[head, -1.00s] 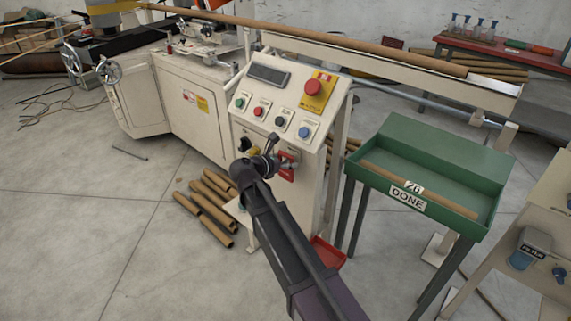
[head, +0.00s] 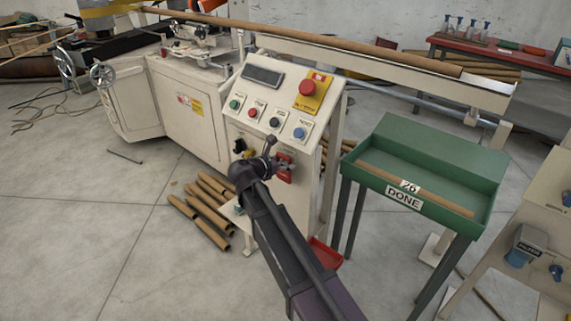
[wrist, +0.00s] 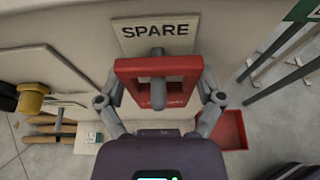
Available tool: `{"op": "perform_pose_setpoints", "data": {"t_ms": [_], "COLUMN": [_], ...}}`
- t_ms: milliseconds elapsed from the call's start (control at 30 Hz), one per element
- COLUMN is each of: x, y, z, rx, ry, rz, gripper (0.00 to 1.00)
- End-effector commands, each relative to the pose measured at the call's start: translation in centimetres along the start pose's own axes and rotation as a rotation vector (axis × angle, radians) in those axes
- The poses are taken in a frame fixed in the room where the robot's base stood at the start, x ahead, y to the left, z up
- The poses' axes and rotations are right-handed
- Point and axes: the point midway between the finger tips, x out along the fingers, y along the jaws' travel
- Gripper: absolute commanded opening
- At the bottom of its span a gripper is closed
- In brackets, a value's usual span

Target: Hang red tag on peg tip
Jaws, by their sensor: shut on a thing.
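The red tag (wrist: 128,80) is a square frame with an opening, held upright at the front of the cream control cabinet; it also shows in the head view (head: 286,174). My gripper (wrist: 160,88) is shut on it, with one finger at each side. A grey peg (wrist: 157,94) shows inside the tag's opening, and a grey end shows above its top bar. I cannot tell whether the tag rests on the peg. The SPARE plate (wrist: 155,32) is just above the tag. In the head view my gripper (head: 284,164) is below the panel buttons.
A yellow-and-black knob (wrist: 30,98) is left of the tag. A red tray (wrist: 229,130) is low at right. The green DONE table (head: 425,160) stands right of the cabinet. Cardboard tubes (head: 205,210) lie on the floor at left.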

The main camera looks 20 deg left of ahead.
Motion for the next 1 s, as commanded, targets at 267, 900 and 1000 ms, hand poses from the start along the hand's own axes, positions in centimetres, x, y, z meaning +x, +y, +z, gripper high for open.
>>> {"op": "perform_pose_setpoints", "data": {"t_ms": [267, 900, 1000], "x": [0.0, 0.2, 0.2], "y": [0.0, -0.3, -0.4], "z": [0.0, -0.7, -1.7], "rx": [0.000, 0.021, 0.053], "ry": [0.000, 0.024, 0.057], "rz": [0.000, 0.007, 0.019], "gripper": [1.00, 1.00, 1.00]}}
